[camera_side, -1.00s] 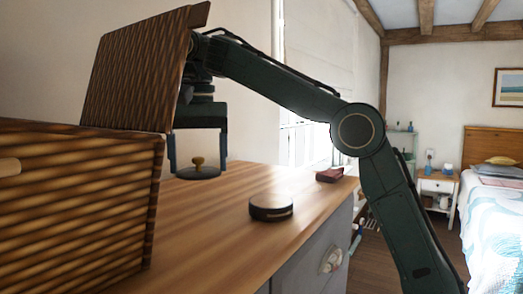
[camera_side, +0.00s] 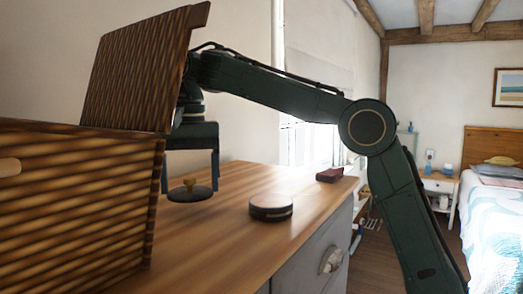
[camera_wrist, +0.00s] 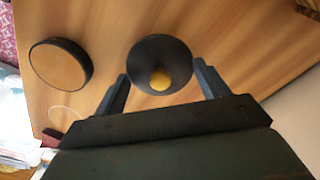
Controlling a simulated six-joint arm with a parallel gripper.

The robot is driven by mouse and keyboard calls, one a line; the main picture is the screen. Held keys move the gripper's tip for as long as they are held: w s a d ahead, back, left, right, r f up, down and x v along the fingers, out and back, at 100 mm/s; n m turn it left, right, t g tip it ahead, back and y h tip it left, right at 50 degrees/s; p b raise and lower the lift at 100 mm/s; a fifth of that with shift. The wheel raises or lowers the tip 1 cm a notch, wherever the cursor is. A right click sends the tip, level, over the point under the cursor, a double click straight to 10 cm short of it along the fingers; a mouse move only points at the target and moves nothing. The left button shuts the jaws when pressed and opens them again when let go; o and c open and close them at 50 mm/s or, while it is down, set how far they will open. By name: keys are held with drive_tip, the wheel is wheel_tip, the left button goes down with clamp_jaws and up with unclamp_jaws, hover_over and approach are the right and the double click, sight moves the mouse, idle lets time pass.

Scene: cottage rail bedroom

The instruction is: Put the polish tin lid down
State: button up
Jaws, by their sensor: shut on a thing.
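The polish tin lid (camera_side: 189,194) is a dark round disc with a brass-coloured knob on top. My gripper (camera_side: 191,182) points down at the dresser top and is shut on the lid, with one finger at each side. In the wrist view the lid (camera_wrist: 150,50) sits level between my fingertips (camera_wrist: 163,78), knob towards the camera. It is at or just above the wood; I cannot tell whether it touches. The round dark tin (camera_side: 271,208) stands apart to its right, and shows its tan top in the wrist view (camera_wrist: 58,66).
A large woven basket (camera_side: 75,215) with its lid raised stands close at the left. A dark red block (camera_side: 330,175) lies at the far end of the wooden dresser top (camera_side: 215,235). The wood around the tin and in front of the lid is clear.

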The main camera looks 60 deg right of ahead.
sight(189, 186)
drive_tip(key=shift+f, duration=0.1)
drive_tip(key=shift+f, duration=1.25)
drive_tip(key=shift+a+f, duration=0.2)
drive_tip(key=shift+f, duration=0.2)
drive_tip(key=o, duration=1)
drive_tip(key=shift+f, duration=0.1)
drive_tip(key=shift+r, duration=3.8)
drive_tip(key=shift+f, duration=0.15)
